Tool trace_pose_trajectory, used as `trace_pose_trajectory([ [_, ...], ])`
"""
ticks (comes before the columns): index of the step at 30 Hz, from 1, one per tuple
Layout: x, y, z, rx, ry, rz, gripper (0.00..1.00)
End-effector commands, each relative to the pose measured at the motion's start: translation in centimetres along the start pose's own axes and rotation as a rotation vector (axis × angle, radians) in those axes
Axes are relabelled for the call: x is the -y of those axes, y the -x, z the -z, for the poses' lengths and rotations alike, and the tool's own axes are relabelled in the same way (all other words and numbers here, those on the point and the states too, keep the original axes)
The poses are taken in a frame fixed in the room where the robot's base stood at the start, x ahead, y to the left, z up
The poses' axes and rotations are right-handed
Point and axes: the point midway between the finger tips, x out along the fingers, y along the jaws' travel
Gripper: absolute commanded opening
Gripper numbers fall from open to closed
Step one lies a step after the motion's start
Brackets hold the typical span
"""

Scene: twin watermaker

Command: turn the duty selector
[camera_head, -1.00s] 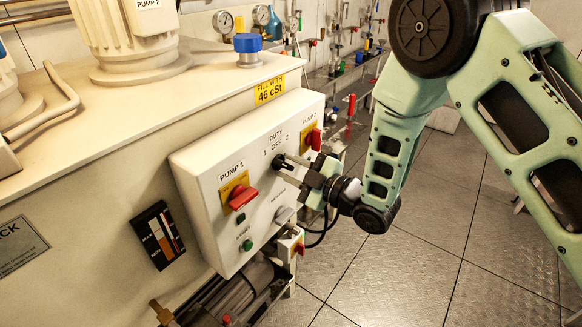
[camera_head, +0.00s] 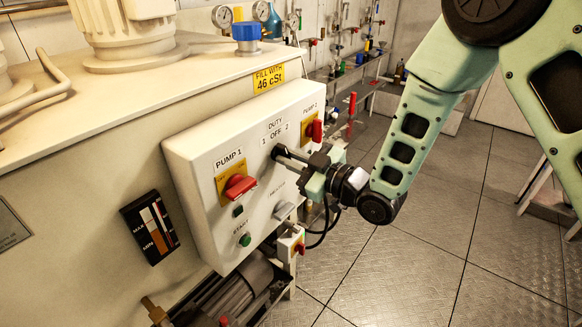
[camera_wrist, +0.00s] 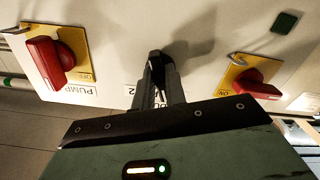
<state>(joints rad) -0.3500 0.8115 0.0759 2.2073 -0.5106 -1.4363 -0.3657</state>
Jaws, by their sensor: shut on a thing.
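The duty selector (camera_head: 277,152) is a small black knob on the white control box (camera_head: 205,150), below the printed "DUTY 1 OFF 2". My gripper (camera_head: 285,155) reaches it from the right, its fingers pointing at the box face. In the wrist view my gripper (camera_wrist: 157,68) has its two dark fingers close together around the knob (camera_wrist: 155,54), shut on it. The fingers hide most of the knob, so I cannot tell which position it points to.
A red PUMP 1 switch (camera_head: 239,186) on a yellow plate is lower left of the selector. A red PUMP 2 switch (camera_head: 316,130) is close on the right. A green start button (camera_head: 245,240) is below. Open floor (camera_head: 420,260) lies right of the box.

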Motion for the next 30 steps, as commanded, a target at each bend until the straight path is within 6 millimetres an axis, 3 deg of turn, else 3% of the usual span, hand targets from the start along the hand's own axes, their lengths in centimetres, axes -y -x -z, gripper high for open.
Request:
trace_pose_trajectory([
  [30, 0.04, 0.05, -0.03, 0.000, -0.940, -0.001, 0.00],
])
